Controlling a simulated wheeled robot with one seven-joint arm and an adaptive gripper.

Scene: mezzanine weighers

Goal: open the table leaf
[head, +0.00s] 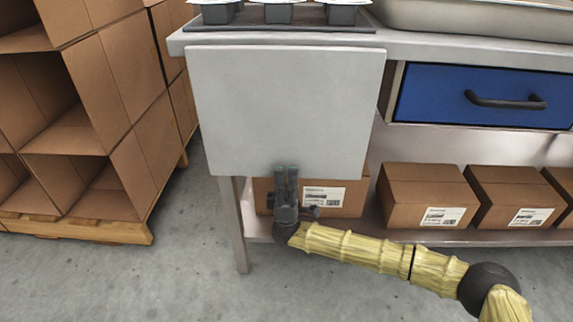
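The table leaf (285,110) is a flat light-grey panel hanging down from the front edge of the table (450,48), at its left end. My gripper (286,172) points up at the middle of the leaf's lower edge, and its fingers overlap that edge in the head view. Whether the fingers touch or grip the leaf cannot be told from this one view. The gap between the fingertips is too small to make out. The leaf's hinge line at the top is hard to see.
A dark tray (280,27) with several cups stands above the leaf. A blue drawer (480,96) with a dark handle is to the right. Several cartons (425,193) sit on the lower shelf. Stacked open boxes (75,110) stand on a pallet (75,228) at left.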

